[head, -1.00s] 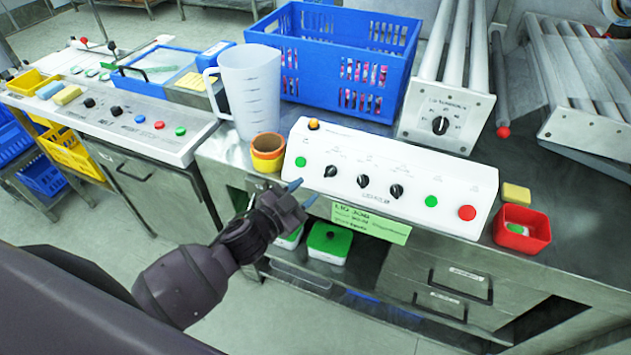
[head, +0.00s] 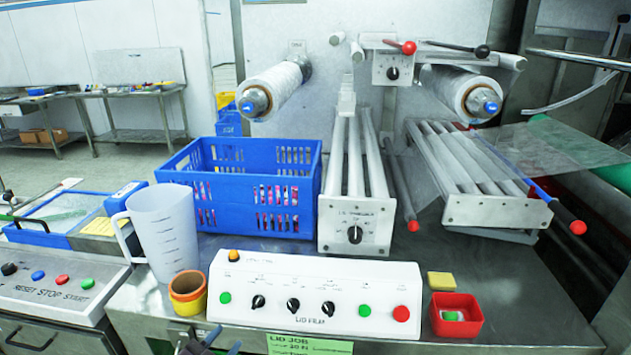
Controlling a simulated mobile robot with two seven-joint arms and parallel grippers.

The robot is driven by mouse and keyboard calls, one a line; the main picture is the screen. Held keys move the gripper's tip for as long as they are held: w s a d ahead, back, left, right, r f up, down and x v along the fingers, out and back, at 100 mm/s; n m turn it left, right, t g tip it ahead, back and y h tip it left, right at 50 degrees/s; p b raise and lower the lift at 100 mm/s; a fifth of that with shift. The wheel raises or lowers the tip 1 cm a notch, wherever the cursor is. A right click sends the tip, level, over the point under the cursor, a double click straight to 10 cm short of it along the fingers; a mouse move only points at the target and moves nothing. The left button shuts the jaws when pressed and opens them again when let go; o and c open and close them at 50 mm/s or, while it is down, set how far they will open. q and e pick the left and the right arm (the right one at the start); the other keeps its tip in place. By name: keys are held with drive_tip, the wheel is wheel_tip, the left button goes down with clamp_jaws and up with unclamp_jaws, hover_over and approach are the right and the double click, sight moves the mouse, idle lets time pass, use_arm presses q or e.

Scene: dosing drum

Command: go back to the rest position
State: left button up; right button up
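Only the tip of my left gripper (head: 222,341) shows, at the bottom edge of the head view, left of centre. Its two fingertips are apart with nothing seen between them. It is in front of the counter's front edge, below the white lid film control panel (head: 385,285) and left of the green job label (head: 310,345). The rest of my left arm is below the picture. My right gripper is not in view.
On the counter stand a measuring jug (head: 165,235), orange and yellow rings (head: 187,293), a blue crate (head: 240,200), a yellow sponge (head: 440,281) and a red bin (head: 455,328). Roller units (head: 356,228) and film rolls (head: 270,92) stand behind. The counter's right part is bare metal.

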use_arm(q)
drive_tip(key=s+a+f+n+g+y, duration=0.2)
drive_tip(key=s+a+f+n, duration=0.1)
drive_tip(key=s+f, duration=0.3)
drive_tip(key=s+a+f+n+g+y, duration=0.2)
drive_tip(key=s+a+f+n+y, duration=0.1)
drive_tip(key=s+f, duration=0.4)
drive_tip(key=s+a+n, duration=0.1)
drive_tip(key=s+n, duration=0.1)
drive_tip(key=shift+s+g+y, duration=0.3)
drive_tip(key=shift+s+g, duration=0.1)
drive_tip(key=shift+f, duration=0.1)
